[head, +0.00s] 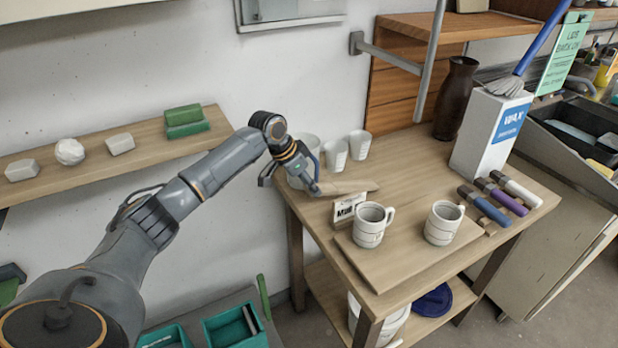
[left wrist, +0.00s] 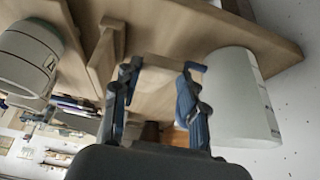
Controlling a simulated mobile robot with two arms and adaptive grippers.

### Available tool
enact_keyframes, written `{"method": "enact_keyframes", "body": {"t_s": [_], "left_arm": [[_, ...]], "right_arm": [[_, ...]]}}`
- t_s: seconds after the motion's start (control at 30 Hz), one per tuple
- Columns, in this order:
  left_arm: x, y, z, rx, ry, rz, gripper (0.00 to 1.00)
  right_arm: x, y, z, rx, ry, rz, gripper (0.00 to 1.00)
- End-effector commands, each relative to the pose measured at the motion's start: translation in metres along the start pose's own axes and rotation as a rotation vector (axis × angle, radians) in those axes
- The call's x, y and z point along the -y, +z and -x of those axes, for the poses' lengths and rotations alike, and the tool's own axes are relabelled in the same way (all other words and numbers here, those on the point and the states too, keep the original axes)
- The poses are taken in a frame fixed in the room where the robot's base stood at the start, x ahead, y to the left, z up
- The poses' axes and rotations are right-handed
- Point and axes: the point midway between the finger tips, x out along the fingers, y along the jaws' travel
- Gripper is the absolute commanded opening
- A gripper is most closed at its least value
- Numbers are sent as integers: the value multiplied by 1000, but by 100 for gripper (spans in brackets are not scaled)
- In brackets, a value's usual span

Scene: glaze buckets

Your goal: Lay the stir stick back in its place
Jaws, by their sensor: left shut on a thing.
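In the head view my left gripper (head: 313,186) is at the left end of the wooden table (head: 420,164), low over its top. It is shut on a pale wooden stir stick (head: 350,186), which points right from the fingers. In the left wrist view pale wood, apparently the stick (left wrist: 156,76), shows between the two blue fingertips (left wrist: 156,80). I cannot tell whether the stick touches the table. A large white container (head: 306,146) stands behind the gripper and is partly hidden by it; a white container (left wrist: 240,100) is close beside the right finger in the wrist view.
A small sign (head: 346,207) and two mugs (head: 369,226) (head: 441,223) are in front of the stick. Two white cups (head: 335,155) (head: 360,145) stand behind it. A wax box (head: 487,135), a dark vase (head: 456,98) and several coloured handles (head: 485,206) are at the right.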

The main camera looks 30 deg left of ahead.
Motion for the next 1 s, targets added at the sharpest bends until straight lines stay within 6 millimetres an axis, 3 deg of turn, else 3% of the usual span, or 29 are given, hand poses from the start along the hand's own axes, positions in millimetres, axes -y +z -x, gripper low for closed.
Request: {"method": "enact_keyframes", "body": {"t_s": [0.33, 0.37, 0.47, 1.0], "left_arm": [[0, 1, -4, -2, 0, 0, 0], [0, 1, -4, -2, 0, 0, 48], [0, 1, -4, -2, 0, 0, 69], [0, 2, -4, -1, 0, 0, 75]], "right_arm": [[-1, 1, 0, 1, 1, 0, 34], [-1, 1, 0, 1, 1, 0, 34], [-1, 1, 0, 1, 1, 0, 34], [-1, 0, 0, 1, 2, 0, 34]]}}
